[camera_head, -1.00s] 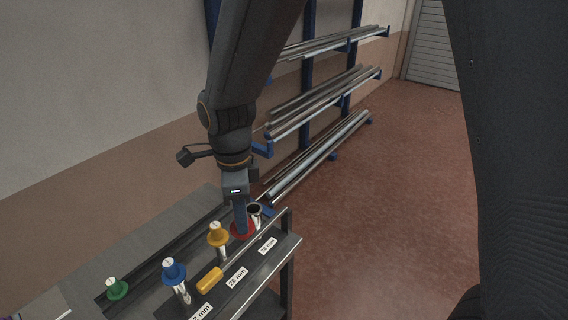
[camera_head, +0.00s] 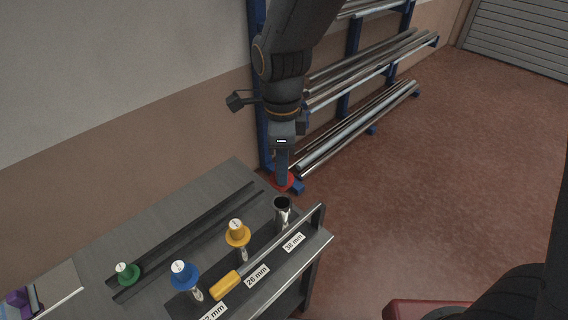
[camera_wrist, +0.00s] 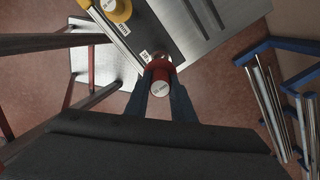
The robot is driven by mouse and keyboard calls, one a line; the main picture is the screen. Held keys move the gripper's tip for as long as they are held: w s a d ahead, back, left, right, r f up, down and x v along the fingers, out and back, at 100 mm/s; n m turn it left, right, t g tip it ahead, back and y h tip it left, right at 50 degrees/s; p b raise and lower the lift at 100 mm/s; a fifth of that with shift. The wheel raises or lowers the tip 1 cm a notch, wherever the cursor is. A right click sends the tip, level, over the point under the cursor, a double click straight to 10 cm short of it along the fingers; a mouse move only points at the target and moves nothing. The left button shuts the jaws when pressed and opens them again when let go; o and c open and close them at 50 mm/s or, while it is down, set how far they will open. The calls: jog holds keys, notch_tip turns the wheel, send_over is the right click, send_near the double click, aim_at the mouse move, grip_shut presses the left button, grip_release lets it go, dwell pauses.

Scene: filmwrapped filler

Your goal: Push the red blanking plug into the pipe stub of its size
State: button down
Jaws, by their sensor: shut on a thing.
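The red blanking plug (camera_head: 288,181) is held in my gripper (camera_head: 283,180), mostly hidden by the fingers in the head view. In the wrist view the red plug (camera_wrist: 160,75) sits between my gripper's fingertips (camera_wrist: 160,95), its labelled end facing the camera. An open, empty metal pipe stub (camera_head: 282,205) stands upright behind the 38 mm label (camera_head: 293,242). In the head view the plug appears just above and beyond its mouth, apart from it. Whether they line up cannot be told.
A green plug (camera_head: 127,272) stands at the left by dark rails.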

jog(key=shift+f+b, duration=1.45)
jog(key=shift+f, duration=1.1)
jog(key=shift+f+b, duration=0.3)
jog(key=shift+f, duration=1.4)
jog(key=c, duration=0.9)
grip_release()
jog(key=shift+c, duration=0.2)
jog(key=shift+r, duration=0.1)
notch_tip(320, 180, up, 8)
jog(key=p, duration=0.7)
jog(key=shift+p, duration=0.35)
jog(key=shift+d, duration=0.1)
